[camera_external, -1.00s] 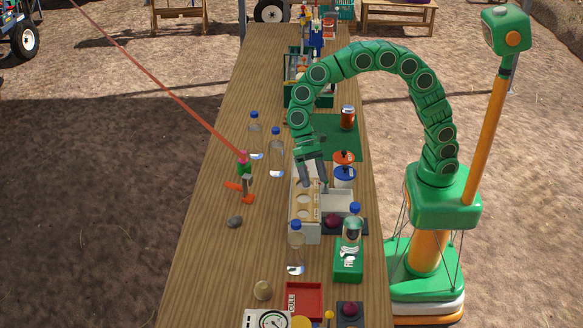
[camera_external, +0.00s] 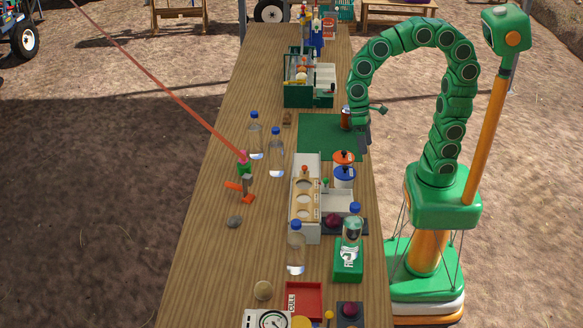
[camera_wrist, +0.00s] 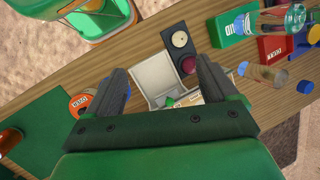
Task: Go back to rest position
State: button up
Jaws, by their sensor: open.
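My gripper (camera_external: 364,136) hangs at the end of my curled green arm, above the right edge of the wooden table (camera_external: 210,200). A pale box-like elevator unit (camera_external: 305,232) stands on the table to the left of and nearer than the gripper. Its grey tray (camera_wrist: 158,76) shows between the fingers in the wrist view.
Clear bottles (camera_external: 276,155) stand to the left. Open ground lies right of the table.

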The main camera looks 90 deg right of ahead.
jog(key=s+d+f+n+h, duration=0.1)
jog(key=s+d, duration=0.5)
jog(key=s, duration=0.2)
jog(key=s+d+n+h, duration=0.2)
jog(key=s+d, duration=0.3)
jog(key=s, duration=0.3)
jog(key=shift+s+d+f+t, duration=0.15)
jog(key=shift+d+f+t, duration=0.15)
jog(key=shift+d+f, duration=0.05)
